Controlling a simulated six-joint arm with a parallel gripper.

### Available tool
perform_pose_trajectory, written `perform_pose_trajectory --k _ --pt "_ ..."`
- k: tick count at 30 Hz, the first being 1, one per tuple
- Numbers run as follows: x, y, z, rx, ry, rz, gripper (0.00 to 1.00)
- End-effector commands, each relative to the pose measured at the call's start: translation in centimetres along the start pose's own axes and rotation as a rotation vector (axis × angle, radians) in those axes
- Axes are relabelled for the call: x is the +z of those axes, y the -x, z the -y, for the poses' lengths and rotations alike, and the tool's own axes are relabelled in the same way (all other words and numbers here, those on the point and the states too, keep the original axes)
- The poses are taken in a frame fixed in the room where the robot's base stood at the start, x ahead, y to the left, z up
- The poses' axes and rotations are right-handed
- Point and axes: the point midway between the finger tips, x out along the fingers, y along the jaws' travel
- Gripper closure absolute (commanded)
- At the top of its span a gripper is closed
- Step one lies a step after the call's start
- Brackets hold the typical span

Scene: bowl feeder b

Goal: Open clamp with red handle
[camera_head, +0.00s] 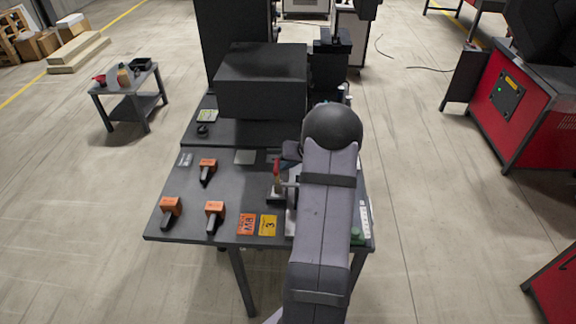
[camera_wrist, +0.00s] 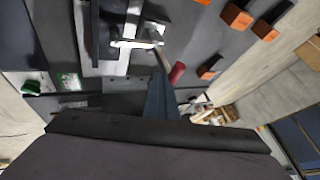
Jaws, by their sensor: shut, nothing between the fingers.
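The clamp's red handle (camera_head: 277,168) stands up near the middle of the table in the head view, just left of my arm. In the wrist view the red handle (camera_wrist: 177,74) ends a thin metal lever, and the clamp's pale metal body (camera_wrist: 128,43) lies to its upper left. My gripper (camera_wrist: 161,98) is shut and empty, with its dark fingertips just below and left of the red handle in the wrist view. I cannot tell whether they touch it. In the head view my arm hides part of the clamp area and most of my gripper.
Several orange-and-black tools (camera_head: 215,215) lie on the left of the dark table (camera_head: 185,235). An orange card (camera_head: 246,224) and a yellow card (camera_head: 268,225) lie at its front. A large black box (camera_head: 262,85) stands at the back. The table's left middle has free room.

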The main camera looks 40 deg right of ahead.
Motion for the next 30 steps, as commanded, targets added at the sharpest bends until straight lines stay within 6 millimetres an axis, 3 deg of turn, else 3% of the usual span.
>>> perform_pose_trajectory --k 19,30 --pt "-0.2 -1.4 3.8 0.042 0.024 0.015 1.0" --pt "-0.2 -2.8 5.6 0.166 0.08 0.045 1.0"
